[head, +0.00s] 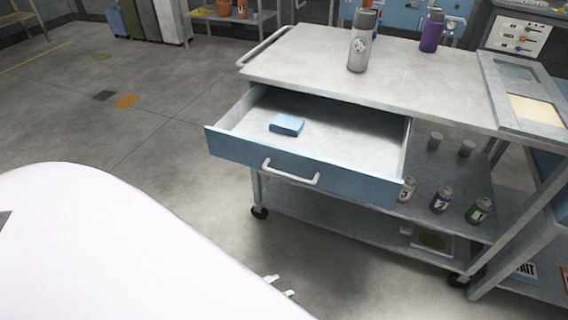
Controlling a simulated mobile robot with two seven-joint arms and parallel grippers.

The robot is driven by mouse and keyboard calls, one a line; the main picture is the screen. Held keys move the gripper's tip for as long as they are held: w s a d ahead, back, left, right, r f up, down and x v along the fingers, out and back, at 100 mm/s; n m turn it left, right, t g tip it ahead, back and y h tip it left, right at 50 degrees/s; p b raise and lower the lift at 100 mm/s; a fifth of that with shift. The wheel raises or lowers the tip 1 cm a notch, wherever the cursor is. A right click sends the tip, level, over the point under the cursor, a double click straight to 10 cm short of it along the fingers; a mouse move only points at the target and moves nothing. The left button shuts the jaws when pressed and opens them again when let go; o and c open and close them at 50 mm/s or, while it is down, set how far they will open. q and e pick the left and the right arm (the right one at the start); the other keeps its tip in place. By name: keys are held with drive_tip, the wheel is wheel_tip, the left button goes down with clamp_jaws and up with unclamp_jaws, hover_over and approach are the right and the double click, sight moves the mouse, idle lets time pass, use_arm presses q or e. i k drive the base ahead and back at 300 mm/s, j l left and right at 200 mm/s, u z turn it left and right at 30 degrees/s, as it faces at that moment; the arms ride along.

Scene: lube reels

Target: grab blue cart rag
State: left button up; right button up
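A folded blue rag (287,125) lies flat inside the open top drawer (335,135) of the cart, left of the drawer's middle. The drawer has a blue front with a pale bar handle (291,173) and is pulled out toward me. Only the fingertips of my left gripper (281,286) show, past the edge of my large white body part at the lower left. The tips stand apart with nothing seen between them, low in front of the cart and well short of the drawer. My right gripper is out of view.
On the cart top (420,85) stand a grey bottle (362,42) and a purple bottle (432,31). Several small labelled bottles (441,200) stand on the shelf below. Another bench (535,95) adjoins at right. The floor (130,140) left of the cart is mostly clear.

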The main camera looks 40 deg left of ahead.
sight(286, 125)
drive_tip(key=i+l+u, duration=0.15)
drive_tip(key=u, duration=0.3)
drive_tip(key=i+l+u, duration=0.1)
drive_tip(key=u, duration=0.3)
drive_tip(key=i+l+u, duration=0.15)
drive_tip(key=l, duration=0.25)
drive_tip(key=i+l+u, duration=0.15)
drive_tip(key=l, duration=0.3)
drive_tip(key=k, duration=0.1)
